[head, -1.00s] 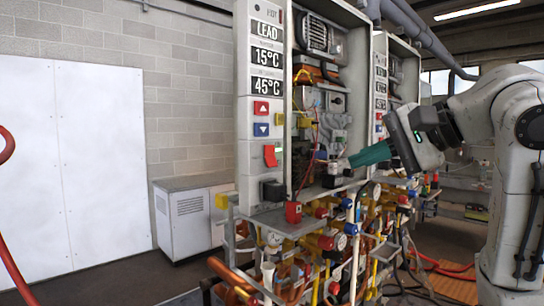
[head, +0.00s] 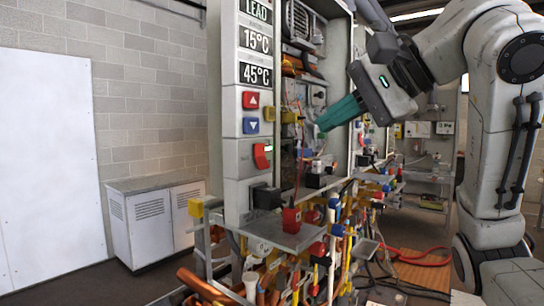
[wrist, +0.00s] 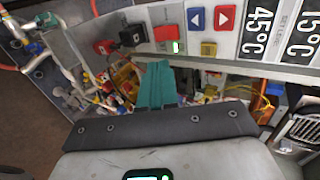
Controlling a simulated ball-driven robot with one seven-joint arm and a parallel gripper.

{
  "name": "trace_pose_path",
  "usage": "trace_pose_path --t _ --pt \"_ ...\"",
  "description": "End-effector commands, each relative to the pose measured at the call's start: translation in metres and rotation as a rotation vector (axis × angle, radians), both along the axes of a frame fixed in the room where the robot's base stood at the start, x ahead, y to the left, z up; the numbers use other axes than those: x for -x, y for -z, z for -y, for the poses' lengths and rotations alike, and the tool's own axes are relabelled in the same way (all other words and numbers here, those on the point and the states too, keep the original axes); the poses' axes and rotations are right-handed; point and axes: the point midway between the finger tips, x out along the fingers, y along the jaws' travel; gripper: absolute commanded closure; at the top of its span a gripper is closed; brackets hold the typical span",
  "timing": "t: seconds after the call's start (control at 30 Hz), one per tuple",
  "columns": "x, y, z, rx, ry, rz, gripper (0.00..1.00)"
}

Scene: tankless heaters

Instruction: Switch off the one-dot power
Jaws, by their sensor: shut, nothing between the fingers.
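The near heater's tall control panel (head: 248,110) stands left of my gripper in the head view. A red rocker power switch (head: 261,156) sits low on it, with a small green light beside its top. In the wrist view the red switch (wrist: 166,33) is above the fingertips, also by a lit green indicator. I cannot make out any dot marking. My gripper (head: 319,127) has teal fingers pressed together, empty, pointing left toward the heater's open interior. In the wrist view the fingertips (wrist: 157,66) are apart from the switch.
Red up (head: 250,100) and blue down (head: 250,126) buttons sit above the switch. A black box (head: 266,197) and red box (head: 291,219) project below. Pipes and valves (head: 300,270) crowd underneath. A white cabinet (head: 150,225) stands left, with open floor before it.

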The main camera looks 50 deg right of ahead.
Motion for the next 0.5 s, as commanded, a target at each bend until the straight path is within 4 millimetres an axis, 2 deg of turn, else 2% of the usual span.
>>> trace_pose_path --t 0.17,0.5 --pt "-0.019 0.011 -0.001 -0.001 -0.003 -0.003 1.00" --pt "-0.076 0.044 -0.003 -0.001 -0.002 -0.003 1.00"
